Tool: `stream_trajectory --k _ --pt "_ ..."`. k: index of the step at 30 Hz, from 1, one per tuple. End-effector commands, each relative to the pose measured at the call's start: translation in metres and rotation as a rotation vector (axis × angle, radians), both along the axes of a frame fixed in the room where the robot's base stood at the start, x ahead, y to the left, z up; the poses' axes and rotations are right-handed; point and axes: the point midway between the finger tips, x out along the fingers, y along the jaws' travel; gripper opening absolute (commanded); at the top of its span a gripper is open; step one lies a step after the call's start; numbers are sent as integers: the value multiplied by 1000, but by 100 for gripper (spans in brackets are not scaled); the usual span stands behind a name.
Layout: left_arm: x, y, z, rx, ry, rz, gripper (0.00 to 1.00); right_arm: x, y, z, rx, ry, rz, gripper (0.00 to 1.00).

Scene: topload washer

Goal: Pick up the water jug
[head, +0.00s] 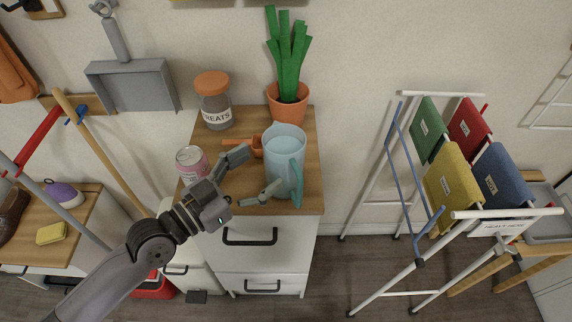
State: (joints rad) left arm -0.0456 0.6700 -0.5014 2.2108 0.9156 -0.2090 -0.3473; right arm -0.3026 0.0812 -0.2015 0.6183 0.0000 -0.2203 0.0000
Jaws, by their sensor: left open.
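The water jug (284,143) is a pale blue, see-through pitcher with a teal handle (296,180) facing the front right. It stands upright on the wooden top of a white cabinet (222,140). My left gripper (257,172) is in front and to the left of the jug, with its fingers spread. One finger points up toward an orange scoop and the other lies low near the cabinet's front edge. The jug's body is close to the fingers; I cannot tell whether they touch it. My right gripper is not in view.
A pink can (191,162) stands just left of my left gripper. An orange scoop (256,146) lies beside the jug. A treats jar (213,102) and a potted plant (288,98) stand behind. A drying rack with folded cloths (447,180) is at the right.

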Motion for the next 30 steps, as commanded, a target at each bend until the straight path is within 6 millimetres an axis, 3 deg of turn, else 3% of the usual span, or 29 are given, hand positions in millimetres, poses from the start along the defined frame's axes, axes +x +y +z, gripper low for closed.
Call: stream_trajectory --k 8,18,27,30 --pt "12 -14 2 -1 1 0 76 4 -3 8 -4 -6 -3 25" --pt "39 -48 5 -1 1 0 76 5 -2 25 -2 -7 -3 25" --pt "42 -51 3 1 1 -1 76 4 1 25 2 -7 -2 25" --pt "42 -51 3 1 1 0 70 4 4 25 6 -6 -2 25"
